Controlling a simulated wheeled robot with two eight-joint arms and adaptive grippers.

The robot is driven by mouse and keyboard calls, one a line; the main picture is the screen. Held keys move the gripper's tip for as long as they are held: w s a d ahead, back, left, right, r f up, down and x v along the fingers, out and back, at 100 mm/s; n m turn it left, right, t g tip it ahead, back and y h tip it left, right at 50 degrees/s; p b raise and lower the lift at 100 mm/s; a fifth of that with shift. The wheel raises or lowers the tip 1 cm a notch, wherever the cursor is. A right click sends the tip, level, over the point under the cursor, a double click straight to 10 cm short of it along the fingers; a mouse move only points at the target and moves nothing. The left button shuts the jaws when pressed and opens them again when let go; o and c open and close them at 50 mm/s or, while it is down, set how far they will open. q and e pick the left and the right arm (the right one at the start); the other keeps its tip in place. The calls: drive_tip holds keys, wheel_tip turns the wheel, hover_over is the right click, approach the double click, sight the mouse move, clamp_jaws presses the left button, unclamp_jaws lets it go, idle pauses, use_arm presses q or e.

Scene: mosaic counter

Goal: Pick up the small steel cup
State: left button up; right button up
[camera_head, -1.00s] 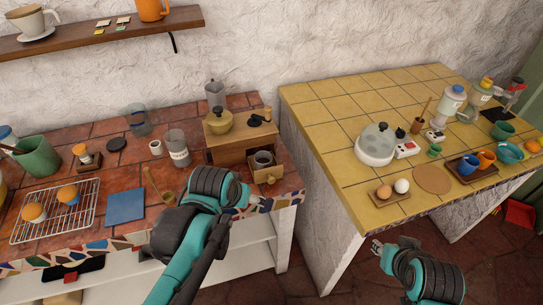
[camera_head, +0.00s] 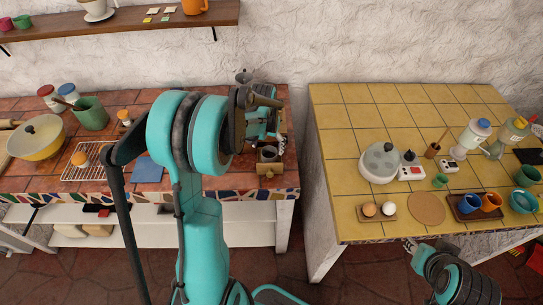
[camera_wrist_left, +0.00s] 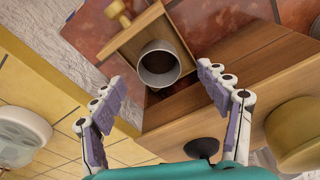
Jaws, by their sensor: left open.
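The small steel cup (camera_head: 268,153) stands in the open drawer (camera_head: 266,168) of the wooden box on the red-tiled counter. The left wrist view shows the cup (camera_wrist_left: 158,63) from above, with its round dark mouth and grey rim inside the drawer's wooden walls. My left gripper (camera_wrist_left: 162,76) is open, its two purple-padded fingers either side of the cup in that view, with nothing between them. In the head view my left gripper (camera_head: 266,133) hangs over the box just behind the cup. My right gripper (camera_head: 409,246) is low by the yellow counter's front edge; its jaws are too small to read.
The yellow-tiled counter (camera_head: 345,140) stands to the right across a gap. A wire rack (camera_head: 85,172) and a blue tile (camera_head: 148,169) lie left on the red counter.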

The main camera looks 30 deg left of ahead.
sight(269, 153)
use_arm(q)
drive_tip(key=f, duration=0.2)
drive_tip(key=w+f+b, duration=0.1)
drive_tip(key=f, duration=0.2)
drive_tip(key=shift+w+f, duration=0.1)
drive_tip(key=shift+f, duration=0.2)
drive_tip(key=shift+r, duration=0.1)
drive_tip(key=shift+c, duration=0.6)
drive_tip(key=c, duration=1.1)
